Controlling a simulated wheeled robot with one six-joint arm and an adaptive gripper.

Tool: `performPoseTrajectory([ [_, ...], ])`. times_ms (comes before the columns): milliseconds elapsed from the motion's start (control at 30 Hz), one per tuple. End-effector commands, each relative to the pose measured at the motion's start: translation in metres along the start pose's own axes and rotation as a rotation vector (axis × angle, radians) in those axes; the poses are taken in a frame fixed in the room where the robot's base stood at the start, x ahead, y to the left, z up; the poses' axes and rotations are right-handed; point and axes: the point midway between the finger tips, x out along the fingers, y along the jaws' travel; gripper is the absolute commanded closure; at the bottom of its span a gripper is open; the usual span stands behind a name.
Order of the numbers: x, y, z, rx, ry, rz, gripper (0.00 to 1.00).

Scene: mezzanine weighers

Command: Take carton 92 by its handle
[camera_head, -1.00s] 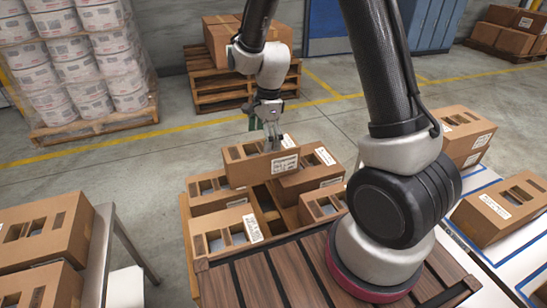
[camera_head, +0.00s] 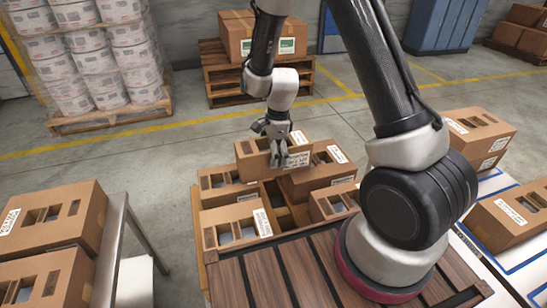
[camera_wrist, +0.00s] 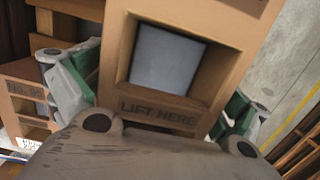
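A brown carton (camera_head: 250,166) lies on top of the group of cartons in the head view; its number cannot be read there. My gripper (camera_head: 279,161) is down at this carton, its fingers over the carton's top. In the wrist view a carton face (camera_wrist: 185,15) has a square opening with a grey-blue surface inside and a strip (camera_wrist: 158,111) marked "LIFT HERE". My gripper (camera_wrist: 158,100) is open, with one green-padded finger on each side of this strip. The fingers look apart from the strip, and the tips are partly hidden. No number 92 is legible.
More cartons (camera_head: 233,224) crowd around and below on a wooden pallet. In the wrist view another carton (camera_wrist: 25,100) sits close at left. Cartons also stand on a metal table (camera_head: 110,250) at left and a white-and-blue surface (camera_head: 505,258) at right.

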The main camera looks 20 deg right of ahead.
Motion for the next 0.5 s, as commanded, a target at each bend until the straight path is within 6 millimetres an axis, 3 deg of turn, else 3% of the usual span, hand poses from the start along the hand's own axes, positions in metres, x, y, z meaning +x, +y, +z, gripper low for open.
performPoseTrajectory([
  [67,-0.0001,0.0,0.0,0.0,0.0,0.0,0.2],
  [367,0.0,0.0002,0.0,0.0,0.0,0.001,0.75],
  [500,0.0001,0.0002,0.0,0.0,0.0,0.001,0.77],
])
